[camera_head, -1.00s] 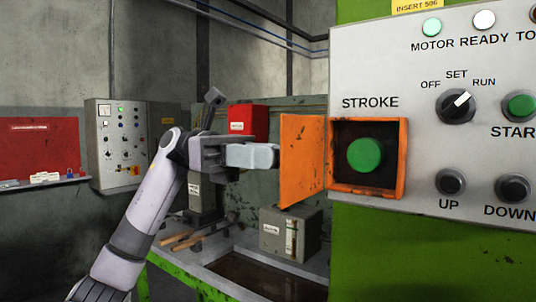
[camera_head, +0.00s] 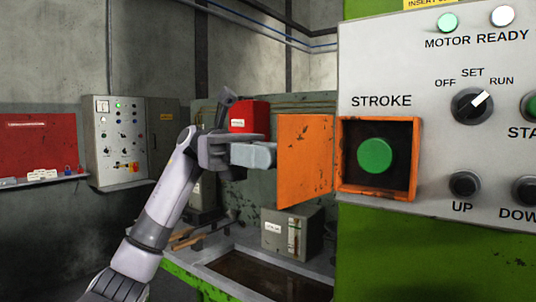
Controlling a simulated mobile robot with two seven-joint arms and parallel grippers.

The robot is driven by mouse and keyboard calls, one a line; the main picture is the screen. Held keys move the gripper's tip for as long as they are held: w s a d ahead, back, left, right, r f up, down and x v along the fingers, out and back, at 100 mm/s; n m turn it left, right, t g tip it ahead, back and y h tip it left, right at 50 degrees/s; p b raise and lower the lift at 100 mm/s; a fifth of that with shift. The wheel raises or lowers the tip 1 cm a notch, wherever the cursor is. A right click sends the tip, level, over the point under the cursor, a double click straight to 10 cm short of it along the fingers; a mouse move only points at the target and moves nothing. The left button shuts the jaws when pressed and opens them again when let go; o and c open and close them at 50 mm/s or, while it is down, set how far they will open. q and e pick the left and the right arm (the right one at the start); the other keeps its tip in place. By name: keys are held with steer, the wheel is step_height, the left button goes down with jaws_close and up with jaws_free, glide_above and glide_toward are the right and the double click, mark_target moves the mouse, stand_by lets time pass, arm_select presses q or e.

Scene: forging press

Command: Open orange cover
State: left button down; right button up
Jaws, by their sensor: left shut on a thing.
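The orange cover (camera_head: 305,160) stands swung out to the left of its orange box (camera_head: 412,165) on the grey control panel (camera_head: 440,70). The green STROKE button (camera_head: 375,156) shows uncovered inside the box. My left gripper (camera_head: 262,154) is at the left of the cover, its fingers together and pointing right at the cover's outer edge. It is shut, but the far ends of the fingers meet the cover's edge and I cannot see the contact clearly. My right gripper is not in view.
A selector knob (camera_head: 472,105) and black UP button (camera_head: 464,184) sit right of the box. Behind my arm are a red box (camera_head: 250,116), a grey box (camera_head: 292,233) on a green-edged bench, and a wall cabinet (camera_head: 118,140).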

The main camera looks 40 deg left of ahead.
arm_select(q)
steer(key=shift+f, duration=0.1)
steer(key=c, duration=0.9)
jaws_free()
steer(key=shift+w+a, duration=0.1)
steer(key=shift+a, duration=3.45)
